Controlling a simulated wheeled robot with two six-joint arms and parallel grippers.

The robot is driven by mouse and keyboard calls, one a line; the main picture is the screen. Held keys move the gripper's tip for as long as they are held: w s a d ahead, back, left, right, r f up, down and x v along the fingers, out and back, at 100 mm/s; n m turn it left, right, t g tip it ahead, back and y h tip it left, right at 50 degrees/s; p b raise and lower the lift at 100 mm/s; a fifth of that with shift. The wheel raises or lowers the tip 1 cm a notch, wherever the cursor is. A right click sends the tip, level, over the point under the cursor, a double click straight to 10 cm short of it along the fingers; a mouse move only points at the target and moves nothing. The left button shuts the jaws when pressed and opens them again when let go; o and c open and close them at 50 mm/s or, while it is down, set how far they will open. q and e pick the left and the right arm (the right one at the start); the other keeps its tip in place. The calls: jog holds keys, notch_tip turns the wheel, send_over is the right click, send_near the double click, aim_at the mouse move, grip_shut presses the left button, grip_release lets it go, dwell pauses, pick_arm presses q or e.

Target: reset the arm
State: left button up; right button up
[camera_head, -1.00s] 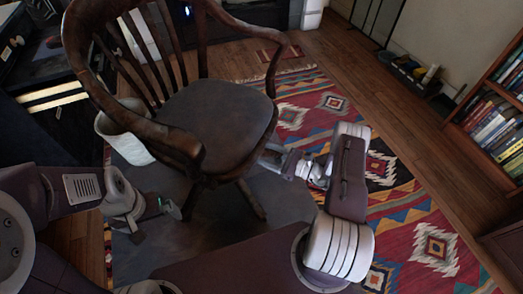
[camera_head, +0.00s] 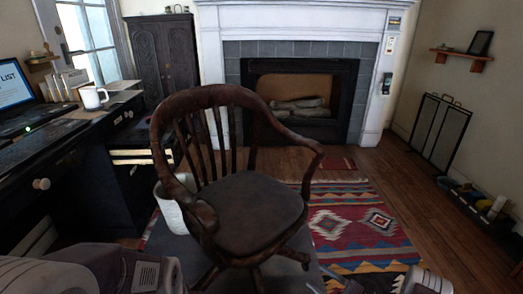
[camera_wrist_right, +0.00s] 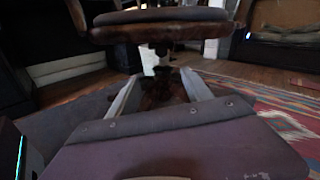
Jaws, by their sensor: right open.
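My right gripper (camera_wrist_right: 162,85) is open in the right wrist view, with its two pale fingers spread and nothing held between them. Beyond it are the dark base and seat underside of a wooden armchair (camera_wrist_right: 160,32). In the head view the right gripper (camera_head: 316,287) shows only as a small pale part at the bottom edge, in front of the chair (camera_head: 250,210). Part of my left arm (camera_head: 130,272) shows at the bottom left; its gripper is outside the frame.
A dark desk (camera_head: 75,165) with a white mug (camera_head: 93,97) and a laptop (camera_head: 14,85) stands at the left. A white bin (camera_head: 172,208) is beside the chair. A patterned rug (camera_head: 365,230) lies at right, before a fireplace (camera_head: 300,95).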

jog(key=w+a+r+n+g+y+p, duration=0.15)
jog(key=a+r+n+g, duration=0.35)
jog(key=r, duration=0.5)
jog(key=w+a+r+n+g+y+p, duration=0.1)
jog(key=a+r+n+g+y, duration=0.1)
jog(key=a+r+n, duration=0.6)
jog(key=s+a+r+n+g+h+p, duration=0.1)
jog(key=s+a+r+n+g+h, duration=0.15)
jog(key=s, duration=0.35)
jog(key=s+a+r+n+g+h, duration=0.1)
jog(key=s+r+g+h, duration=0.15)
jog(key=s, duration=0.35)
jog(key=s+a+r+n+g+h+p, duration=0.1)
jog(key=s+n+g+h, duration=0.15)
jog(key=s, duration=0.35)
jog(key=s+d+f+n+t+h, duration=0.1)
jog(key=s+d+f+n+h, duration=0.2)
jog(key=d, duration=0.4)
jog(key=s+d+f+n+t+h, duration=0.1)
jog(key=d+f+n+t+h, duration=0.15)
jog(key=d+h, duration=0.45)
notch_tip(320, 180, up, 38)
jog(key=y+p, duration=0.1)
jog(key=p, duration=3.7)
jog(key=shift+w+d, duration=0.2)
jog(key=shift+w, duration=0.25)
